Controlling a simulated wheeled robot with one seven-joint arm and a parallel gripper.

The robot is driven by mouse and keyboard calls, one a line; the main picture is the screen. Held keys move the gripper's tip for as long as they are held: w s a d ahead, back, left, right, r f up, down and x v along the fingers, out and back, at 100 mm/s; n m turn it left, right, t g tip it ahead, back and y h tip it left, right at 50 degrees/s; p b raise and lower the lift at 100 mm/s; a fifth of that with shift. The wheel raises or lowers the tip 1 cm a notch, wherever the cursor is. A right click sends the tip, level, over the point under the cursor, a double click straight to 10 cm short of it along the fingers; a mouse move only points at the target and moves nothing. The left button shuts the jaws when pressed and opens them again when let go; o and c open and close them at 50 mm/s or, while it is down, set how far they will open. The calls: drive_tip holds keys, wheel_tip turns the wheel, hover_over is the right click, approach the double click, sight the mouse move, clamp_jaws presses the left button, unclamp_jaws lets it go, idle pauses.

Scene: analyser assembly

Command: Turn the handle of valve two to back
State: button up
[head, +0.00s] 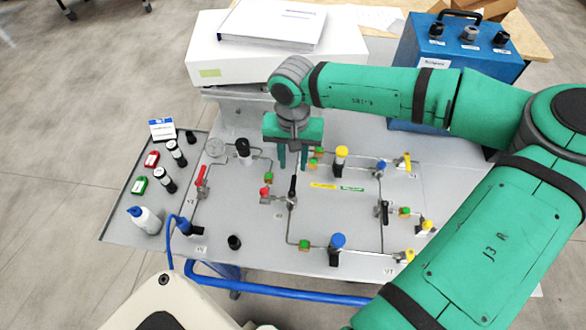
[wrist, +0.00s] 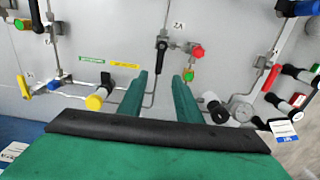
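Valve two (head: 292,190), a small metal valve with a black lever handle, sits on the grey panel (head: 340,212) left of the panel's middle. In the wrist view the valve (wrist: 161,44) is near the top centre, beside a label that reads V2 upside down. Its handle points toward the back of the panel, away from my base. My gripper (head: 293,160) points down behind the valve and is open. Its two green fingers (wrist: 161,82) are apart, with nothing between them. The handle's end lies ahead of the finger gap in the wrist view, apart from the fingers.
A red-handled valve (head: 202,178) and a pressure gauge (head: 215,148) are to the left. A yellow-topped knob (head: 340,158) stands right of my gripper, and a blue-topped knob (head: 337,243) nearer the front. A white box (head: 260,68) and a blue case (head: 463,48) stand behind.

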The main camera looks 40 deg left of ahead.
drive_tip(key=shift+r, duration=1.65)
